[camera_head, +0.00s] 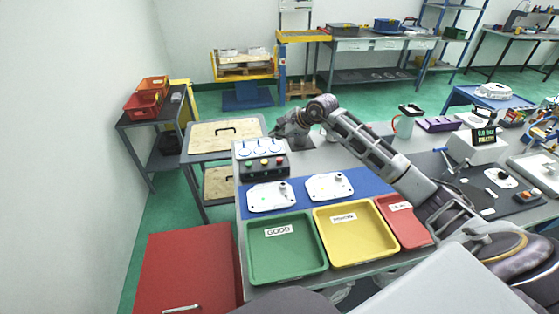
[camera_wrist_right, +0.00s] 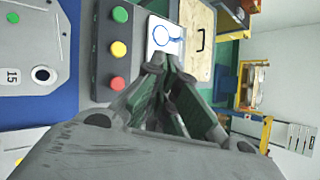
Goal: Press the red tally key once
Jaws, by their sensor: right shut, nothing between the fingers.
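The red tally key (camera_head: 280,161) is the right-hand one of three round keys on a dark grey box (camera_head: 262,171) at the table's far left. In the right wrist view the red key (camera_wrist_right: 117,83) sits below the yellow and green ones, and its face is uncovered. My right gripper (camera_head: 277,134) is shut and empty, behind the box in the head view. In the wrist view its fingertips (camera_wrist_right: 164,60) show to the right of the keys, apart from the red one in the picture. Their height above the box is hard to tell. My left gripper is not in view.
Two white castings (camera_head: 270,196) (camera_head: 330,186) lie on the blue mat in front. Green (camera_head: 250,275), yellow (camera_head: 350,262) and red (camera_head: 420,241) trays line the near edge.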

